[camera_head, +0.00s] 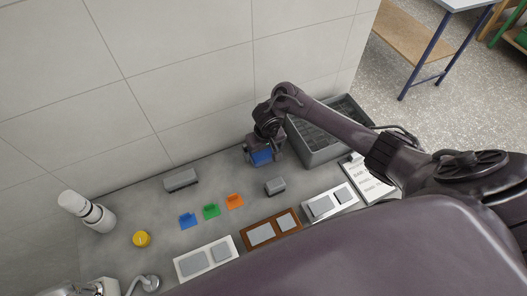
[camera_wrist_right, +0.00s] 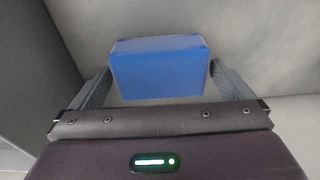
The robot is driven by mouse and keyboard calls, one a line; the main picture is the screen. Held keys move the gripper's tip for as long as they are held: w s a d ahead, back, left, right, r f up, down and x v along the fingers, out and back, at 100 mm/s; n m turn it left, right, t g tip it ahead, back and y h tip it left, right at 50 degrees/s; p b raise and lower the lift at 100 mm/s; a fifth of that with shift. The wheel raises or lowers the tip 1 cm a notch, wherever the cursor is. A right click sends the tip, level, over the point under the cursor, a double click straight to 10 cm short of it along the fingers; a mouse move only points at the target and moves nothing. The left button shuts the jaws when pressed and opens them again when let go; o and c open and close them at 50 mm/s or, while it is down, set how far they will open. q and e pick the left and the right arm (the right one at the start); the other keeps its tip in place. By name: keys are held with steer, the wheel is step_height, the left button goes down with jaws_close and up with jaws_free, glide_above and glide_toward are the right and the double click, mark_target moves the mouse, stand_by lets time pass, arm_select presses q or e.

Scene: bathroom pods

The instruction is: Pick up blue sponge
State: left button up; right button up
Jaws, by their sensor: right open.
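The blue sponge (camera_head: 262,157) is a block on the grey counter near the wall, beside the grey crate. In the right wrist view the blue sponge (camera_wrist_right: 158,68) lies between the two fingers, with a gap on each side. My right gripper (camera_head: 258,150) is over the sponge from above. It is open, and its fingers (camera_wrist_right: 158,80) stand on either side of the sponge. Part of the sponge is hidden by the gripper in the head view. My left gripper is not seen in either view.
A grey crate (camera_head: 318,159) stands close to the right of the gripper. Two grey blocks (camera_head: 181,180) (camera_head: 275,186), small blue (camera_head: 187,221), green (camera_head: 211,211) and orange (camera_head: 234,202) pieces, and a clipboard (camera_head: 369,180) lie on the counter. The tiled wall (camera_head: 190,75) is close behind.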

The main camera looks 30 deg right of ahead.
steer(key=shift+f, duration=0.25)
steer(key=shift+r, duration=0.1)
steer(key=c, duration=0.8)
step_height(320, 180, up, 6)
steer(key=shift+r+p, duration=0.1)
steer(key=shift+p, duration=0.6)
step_height(320, 180, up, 14)
steer(key=p, duration=0.5)
steer(key=shift+p, duration=0.4)
